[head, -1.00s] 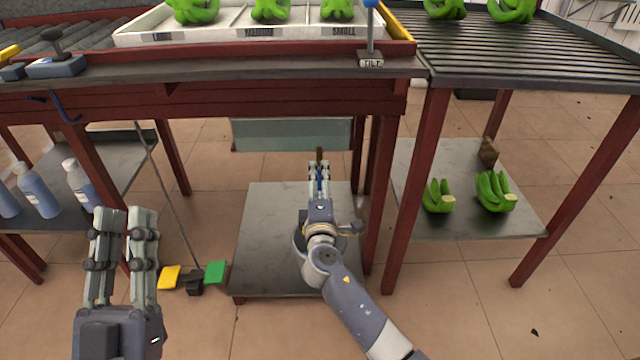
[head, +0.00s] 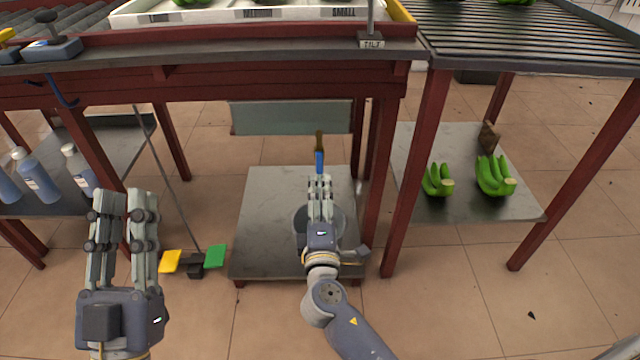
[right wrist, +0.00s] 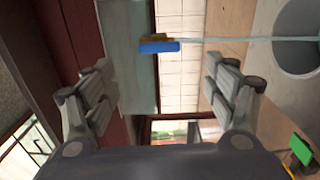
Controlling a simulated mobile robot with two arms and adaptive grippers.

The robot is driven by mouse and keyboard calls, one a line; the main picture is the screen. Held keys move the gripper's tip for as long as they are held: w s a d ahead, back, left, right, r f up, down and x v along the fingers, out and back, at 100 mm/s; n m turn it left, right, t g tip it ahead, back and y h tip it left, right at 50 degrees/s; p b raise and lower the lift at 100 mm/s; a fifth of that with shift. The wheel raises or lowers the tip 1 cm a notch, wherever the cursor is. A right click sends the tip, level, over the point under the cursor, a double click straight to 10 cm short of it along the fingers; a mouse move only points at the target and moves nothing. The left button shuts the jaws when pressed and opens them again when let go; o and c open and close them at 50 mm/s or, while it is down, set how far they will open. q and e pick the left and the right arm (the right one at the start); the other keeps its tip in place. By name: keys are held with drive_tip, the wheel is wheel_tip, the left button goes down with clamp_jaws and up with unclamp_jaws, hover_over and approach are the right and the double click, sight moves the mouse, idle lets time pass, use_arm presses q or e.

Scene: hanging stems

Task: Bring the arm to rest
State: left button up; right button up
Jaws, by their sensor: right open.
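My right gripper (head: 320,182) is open and empty, above the low shelf under the bench. It points at a tool with a blue and brown handle (head: 319,158), just beyond its fingertips. In the right wrist view, the handle (right wrist: 158,47) shows ahead between the spread fingers, apart from them. A thin pale shaft runs from it towards a grey bucket (right wrist: 292,35). The bucket (head: 341,222) is partly hidden behind my right gripper in the head view. My left gripper (head: 125,197) hangs at the lower left, fingers side by side, nothing visible between them.
The bench (head: 220,95) with red legs stands ahead, a white sorting tray (head: 225,18) on top. Green bananas (head: 437,180) lie on the right lower shelf. Bottles (head: 75,168) stand at left. Yellow and green pedals (head: 215,256) are on the floor between my arms.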

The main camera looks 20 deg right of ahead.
drive_tip(key=shift+s+a, duration=0.15)
drive_tip(key=shift+s, duration=0.45)
